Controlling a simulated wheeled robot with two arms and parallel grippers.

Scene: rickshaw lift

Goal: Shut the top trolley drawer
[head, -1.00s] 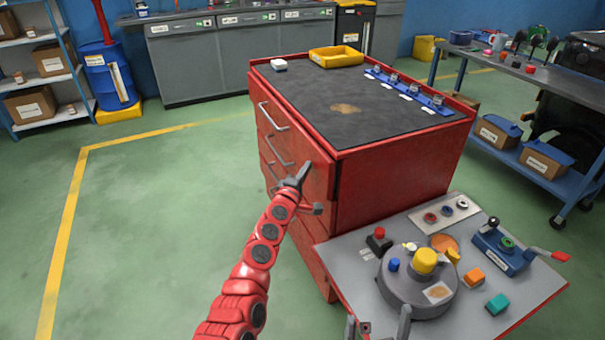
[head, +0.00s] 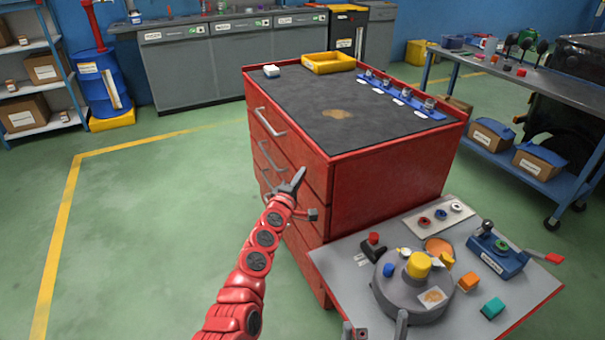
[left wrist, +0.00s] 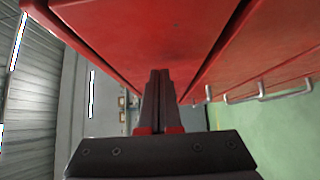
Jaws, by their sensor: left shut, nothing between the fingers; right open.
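The red trolley (head: 390,185) has a dark top and a stack of drawers on its left-facing side. The top drawer (head: 298,150), with a grey bar handle (head: 270,122), looks flush with the trolley body in the head view; I see no clear gap. My left gripper (head: 298,176) is shut and empty, close to the drawer fronts near their front corner. In the left wrist view its fingers (left wrist: 158,85) point along red panels; contact cannot be told. My right gripper (head: 375,333) is open and empty at the bottom edge, before the small grey table.
The grey side table (head: 335,265) holds a round grey fixture (head: 410,290) and several small parts close to the trolley's front. A yellow tray (head: 328,62) sits on the trolley top. The green floor to the left is clear.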

